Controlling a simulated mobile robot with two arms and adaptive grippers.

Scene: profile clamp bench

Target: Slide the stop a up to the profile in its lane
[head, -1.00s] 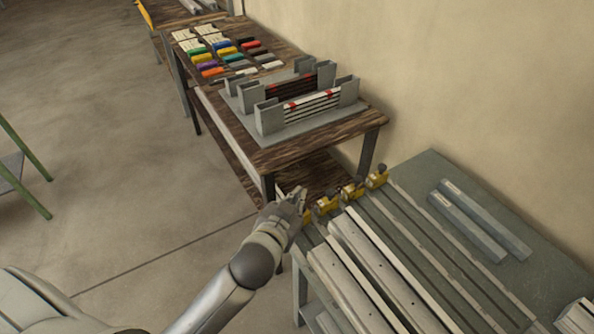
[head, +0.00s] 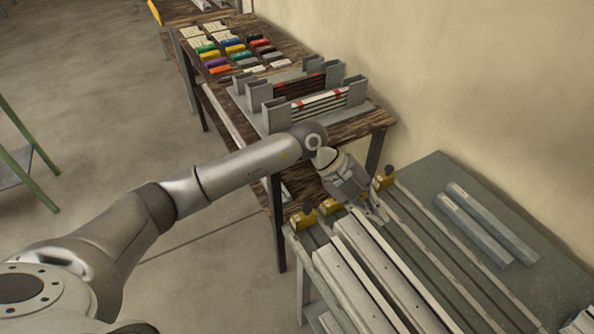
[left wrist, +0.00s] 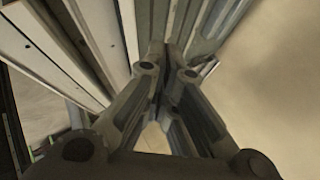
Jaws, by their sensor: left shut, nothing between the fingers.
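Several yellow stops with dark knobs sit at the far ends of the bench lanes. One stop (head: 304,216) is at the left, one (head: 330,206) is beside it, and one (head: 385,178) is farther right; I cannot tell which is stop a. Two long pale profiles (head: 345,287) (head: 376,268) lie in the left lanes. My left gripper (head: 378,212) is shut and empty, low over the lanes' far end, and hides part of them, including where another stop stood. In the left wrist view its fingers (left wrist: 166,58) are together above the rails; no stop is clearly visible there.
Two grey bars (head: 485,229) lie on the right of the bench top (head: 437,172). Behind stands a wooden table (head: 350,130) with grey upright holders (head: 275,115) and several coloured blocks (head: 235,50). The wall is close on the right.

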